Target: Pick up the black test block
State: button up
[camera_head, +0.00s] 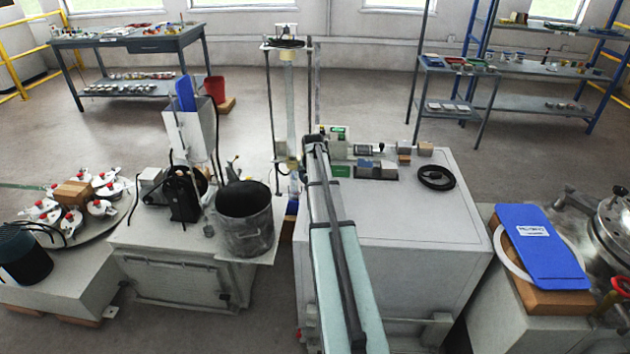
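Small blocks and parts lie along the back of the white cabinet top (420,210), right of my arm's far end. A dark grey block-like piece (376,169) lies there, and a smaller dark piece (369,150) lies just behind it. I cannot tell which of them is the black test block. My arm reaches forward over the cabinet's left part. My gripper (314,150) is around the arm's far end, left of these pieces and apart from them. Its fingers are too small and hidden to show whether they are open or hold anything.
A black ring (436,178) and tan blocks (425,149) lie right of the dark pieces. A tall stand with a clear tube (288,100) rises close left of my gripper. A dark bucket (245,218) stands further left. The cabinet's front top is clear.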

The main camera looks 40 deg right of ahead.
jog(key=shift+c, duration=0.4)
jog(key=c, duration=1.3)
jog(key=shift+o, duration=0.2)
